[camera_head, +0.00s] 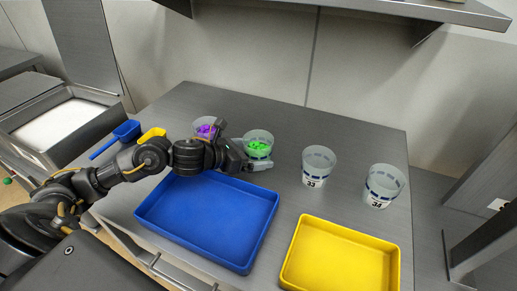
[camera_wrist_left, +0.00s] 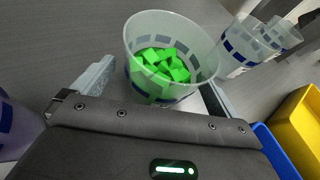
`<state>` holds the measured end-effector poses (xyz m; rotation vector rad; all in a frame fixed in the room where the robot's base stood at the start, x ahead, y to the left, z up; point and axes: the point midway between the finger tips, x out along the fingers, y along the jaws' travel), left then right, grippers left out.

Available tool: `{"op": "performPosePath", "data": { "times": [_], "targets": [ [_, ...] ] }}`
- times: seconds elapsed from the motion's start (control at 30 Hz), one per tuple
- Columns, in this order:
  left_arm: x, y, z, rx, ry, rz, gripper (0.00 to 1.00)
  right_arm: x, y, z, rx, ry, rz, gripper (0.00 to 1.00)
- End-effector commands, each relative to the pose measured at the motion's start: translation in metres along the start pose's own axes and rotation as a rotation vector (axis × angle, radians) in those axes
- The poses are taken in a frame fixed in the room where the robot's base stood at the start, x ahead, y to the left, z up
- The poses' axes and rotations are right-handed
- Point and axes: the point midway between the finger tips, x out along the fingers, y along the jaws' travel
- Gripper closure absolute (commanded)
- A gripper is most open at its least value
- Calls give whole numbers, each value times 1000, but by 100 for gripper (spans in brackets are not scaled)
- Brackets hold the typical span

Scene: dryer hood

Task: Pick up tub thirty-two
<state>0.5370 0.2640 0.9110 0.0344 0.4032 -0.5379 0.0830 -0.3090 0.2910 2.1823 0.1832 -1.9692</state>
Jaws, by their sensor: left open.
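A clear tub with green cubes (camera_head: 258,146) stands upright on the grey table, second from the left in the row; its number is not legible. It fills the middle of the left wrist view (camera_wrist_left: 167,55). My left gripper (camera_head: 243,158) is open at this tub, low down, with one finger on either side of it in the wrist view. I cannot tell whether the fingers touch it. Tub 33 (camera_head: 318,167) and tub 34 (camera_head: 383,187) stand empty to the right. A tub with purple pieces (camera_head: 205,127) is to the left, partly behind my gripper. My right gripper is not in view.
A blue tray (camera_head: 210,245) lies in front, under my left arm, and a yellow tray (camera_head: 340,262) is at front right. A blue scoop (camera_head: 126,131) and a yellow scoop (camera_head: 152,134) lie at left. A shelf (camera_head: 440,10) overhangs the back.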

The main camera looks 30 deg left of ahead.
Motion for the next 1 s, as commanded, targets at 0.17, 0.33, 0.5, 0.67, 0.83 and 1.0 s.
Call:
{"op": "performPosePath", "data": {
  "times": [0.17,0.33,0.5,0.67,0.83,1.0],
  "targets": [
    [7,0,0,0,1,-1,1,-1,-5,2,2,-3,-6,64],
    [6,0,0,1,1,-1,5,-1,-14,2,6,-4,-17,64],
    [6,0,0,0,1,-1,27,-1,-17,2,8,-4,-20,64],
    [6,0,0,0,1,-1,48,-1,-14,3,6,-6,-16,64],
    [6,0,1,0,-1,-1,56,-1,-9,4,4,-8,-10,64],
    [6,0,2,1,-2,-1,57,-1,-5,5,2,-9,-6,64]
  ]
}}
